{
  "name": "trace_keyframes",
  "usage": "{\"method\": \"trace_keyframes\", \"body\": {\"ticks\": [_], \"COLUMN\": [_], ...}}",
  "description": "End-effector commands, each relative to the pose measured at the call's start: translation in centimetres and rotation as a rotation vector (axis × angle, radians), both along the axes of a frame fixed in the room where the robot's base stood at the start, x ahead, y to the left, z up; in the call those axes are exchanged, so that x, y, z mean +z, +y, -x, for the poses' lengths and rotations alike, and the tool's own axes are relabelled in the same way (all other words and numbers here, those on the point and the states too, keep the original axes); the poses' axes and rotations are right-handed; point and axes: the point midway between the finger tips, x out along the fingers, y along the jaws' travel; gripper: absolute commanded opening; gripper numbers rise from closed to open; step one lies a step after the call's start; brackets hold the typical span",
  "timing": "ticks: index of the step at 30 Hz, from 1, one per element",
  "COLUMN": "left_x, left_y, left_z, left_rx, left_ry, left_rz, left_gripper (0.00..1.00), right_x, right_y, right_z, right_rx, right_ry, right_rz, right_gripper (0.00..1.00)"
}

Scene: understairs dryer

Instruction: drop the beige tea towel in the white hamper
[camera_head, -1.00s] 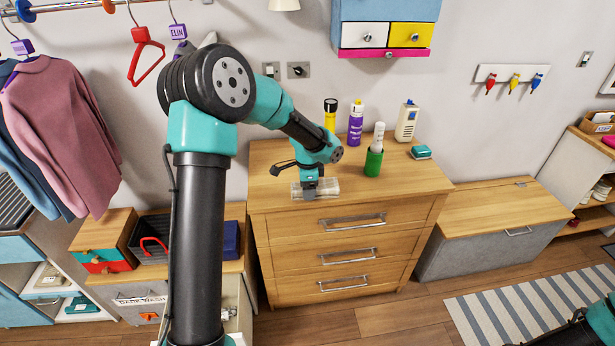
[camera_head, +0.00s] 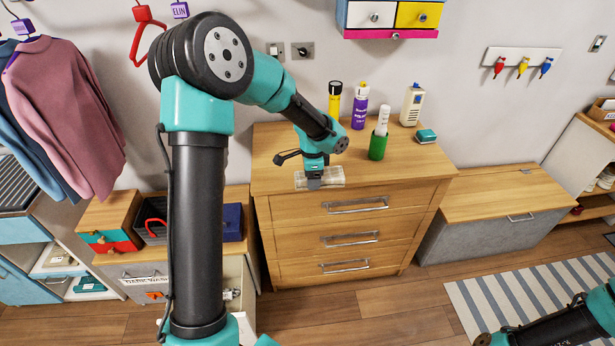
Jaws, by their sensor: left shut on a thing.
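The beige tea towel (camera_head: 334,177) is a small, pale checked cloth at the front edge of the wooden dresser's top. My left gripper (camera_head: 314,184) points down and is shut on the towel's left part, partly covering it. I cannot tell whether the towel still touches the dresser top. My right arm shows at the bottom right, but its fingertips are outside the picture.
A wood-topped bench (camera_head: 500,194) is to the right.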

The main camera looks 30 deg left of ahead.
Motion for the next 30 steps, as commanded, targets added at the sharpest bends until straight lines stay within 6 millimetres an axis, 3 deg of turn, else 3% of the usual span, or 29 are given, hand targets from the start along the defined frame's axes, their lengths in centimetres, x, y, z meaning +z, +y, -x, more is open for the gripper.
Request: {"method": "trace_keyframes", "body": {"ticks": [8, 30], "left_x": [-0.7, -3.2], "left_y": [-2.6, -12.7], "left_z": [-0.5, -1.3], "left_rx": [0.222, 1.167], "left_ry": [0.001, 0.002], "left_rz": [0.000, 0.000], "left_gripper": [0.43, 0.43], "right_x": [0.0, 0.0], "right_y": [0.0, 0.0], "right_z": [0.0, 0.0], "right_rx": [0.000, 0.000], "right_ry": [0.000, 0.000], "right_rz": [0.000, 0.000], "right_gripper": [0.92, 0.92]}}
